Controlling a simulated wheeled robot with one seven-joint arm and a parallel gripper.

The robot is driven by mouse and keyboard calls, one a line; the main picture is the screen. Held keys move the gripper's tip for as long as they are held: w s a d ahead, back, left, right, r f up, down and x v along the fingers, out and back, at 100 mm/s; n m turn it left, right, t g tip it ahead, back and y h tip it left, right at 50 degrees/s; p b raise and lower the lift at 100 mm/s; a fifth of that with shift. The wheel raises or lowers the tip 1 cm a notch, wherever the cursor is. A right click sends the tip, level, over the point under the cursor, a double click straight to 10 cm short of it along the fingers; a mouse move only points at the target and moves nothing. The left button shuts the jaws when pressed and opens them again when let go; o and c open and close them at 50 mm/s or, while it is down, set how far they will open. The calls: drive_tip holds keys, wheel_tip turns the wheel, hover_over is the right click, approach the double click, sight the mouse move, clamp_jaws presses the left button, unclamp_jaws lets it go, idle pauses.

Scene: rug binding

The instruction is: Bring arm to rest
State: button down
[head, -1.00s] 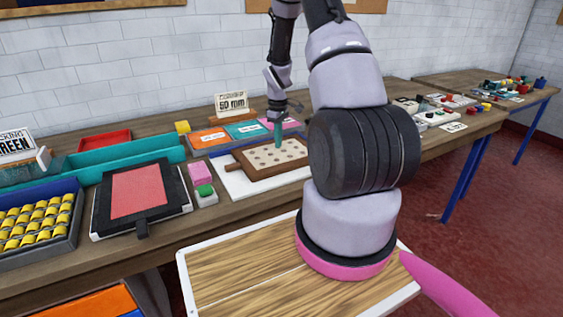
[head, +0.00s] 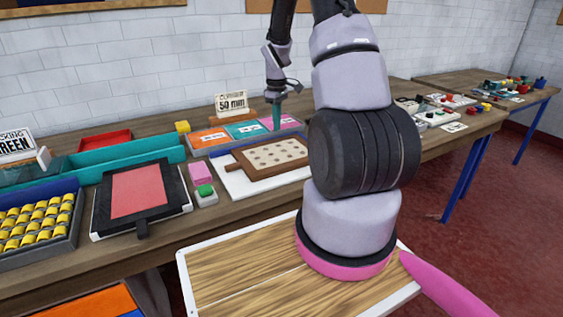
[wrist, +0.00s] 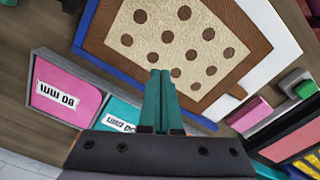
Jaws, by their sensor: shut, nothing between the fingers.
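My gripper (head: 276,122) hangs above the back of the table in the head view, near the pink and teal sections of the labelled tray. Its teal fingers (wrist: 162,85) are pressed together and hold nothing in the wrist view. Beyond the fingertips lies a brown-framed board with dark round spots (head: 268,154); it also shows in the wrist view (wrist: 152,48). The gripper is apart from the board. My arm rises from its pink-ringed base and bends forward over the table.
The labelled tray (head: 196,149) and a 50 mm sign (head: 231,102) stand behind the board. A black-framed red panel (head: 139,191), a pink and green block pair (head: 203,181), and a bin of yellow rolls (head: 38,228) lie left. A second table (head: 480,82) stands right.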

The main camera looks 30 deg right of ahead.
idle(0.3)
drive_tip(key=s+a+r+m+t, duration=0.1)
drive_tip(key=s+a+r+m, duration=0.15)
drive_tip(key=r, duration=0.55)
drive_tip(key=s+a+r+m+t, duration=0.1)
drive_tip(key=s+a+r, duration=0.25)
drive_tip(key=r, duration=0.35)
drive_tip(key=s+a+r+m+t, duration=0.2)
drive_tip(key=s+a+r, duration=0.15)
drive_tip(key=r, duration=0.45)
drive_tip(key=s+a+r+m+t+y, duration=0.1)
drive_tip(key=s+r, duration=0.3)
drive_tip(key=s, duration=0.4)
drive_tip(key=s+a+r+m+t+y, duration=0.1)
drive_tip(key=s+a+r+m, duration=0.3)
drive_tip(key=s, duration=0.5)
drive_tip(key=shift+s+a+r+t, duration=0.15)
drive_tip(key=shift+a+r+t, duration=0.1)
drive_tip(key=shift+r+t, duration=0.25)
drive_tip(key=shift+f, duration=0.1)
